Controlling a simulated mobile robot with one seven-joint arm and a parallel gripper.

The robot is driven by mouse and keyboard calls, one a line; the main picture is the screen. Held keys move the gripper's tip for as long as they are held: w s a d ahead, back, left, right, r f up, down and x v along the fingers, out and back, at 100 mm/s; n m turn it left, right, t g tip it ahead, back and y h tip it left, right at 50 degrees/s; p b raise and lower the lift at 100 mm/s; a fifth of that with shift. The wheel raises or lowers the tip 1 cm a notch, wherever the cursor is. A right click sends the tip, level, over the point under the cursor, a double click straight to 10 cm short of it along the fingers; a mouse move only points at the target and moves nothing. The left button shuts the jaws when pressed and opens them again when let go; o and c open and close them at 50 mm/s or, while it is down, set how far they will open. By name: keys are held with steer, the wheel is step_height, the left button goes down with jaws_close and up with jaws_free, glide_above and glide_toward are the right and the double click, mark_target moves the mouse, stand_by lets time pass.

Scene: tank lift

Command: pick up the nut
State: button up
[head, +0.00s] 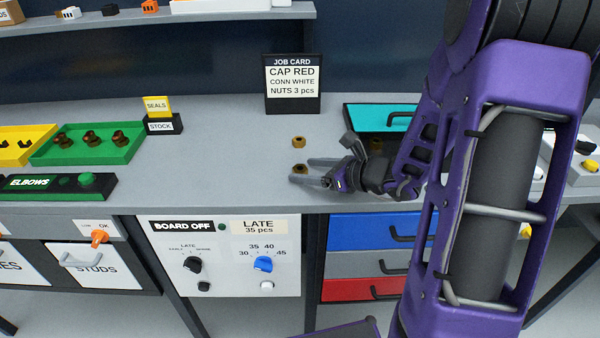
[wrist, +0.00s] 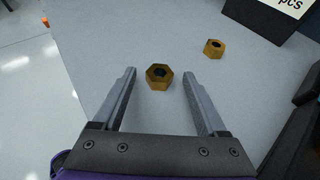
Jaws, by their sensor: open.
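A brass hex nut (wrist: 159,77) lies on the grey workbench between the tips of my open gripper (wrist: 160,82) in the wrist view. In the head view the same nut (head: 299,170) shows beside the fingers of my gripper (head: 305,171), partly hidden by them. The jaws are apart and I see no contact with the nut. A second brass nut (wrist: 214,48) lies farther off, up and to the right in the wrist view. In the head view this second nut (head: 298,142) sits behind the first, towards the job card.
The job card (head: 292,84) stands behind the nuts and reads "NUTS 3 pcs". A green tray (head: 88,144) with brown elbows is at the left. The bench left of the nuts is clear.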

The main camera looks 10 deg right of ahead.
steer(key=shift+w+a+f, duration=0.1)
steer(key=shift+w+a, duration=0.05)
steer(key=shift+a, duration=0.05)
jaws_close()
stand_by(0.3)
step_height(320, 180, up, 10)
steer(key=p, duration=0.2)
steer(key=shift+p, duration=0.4)
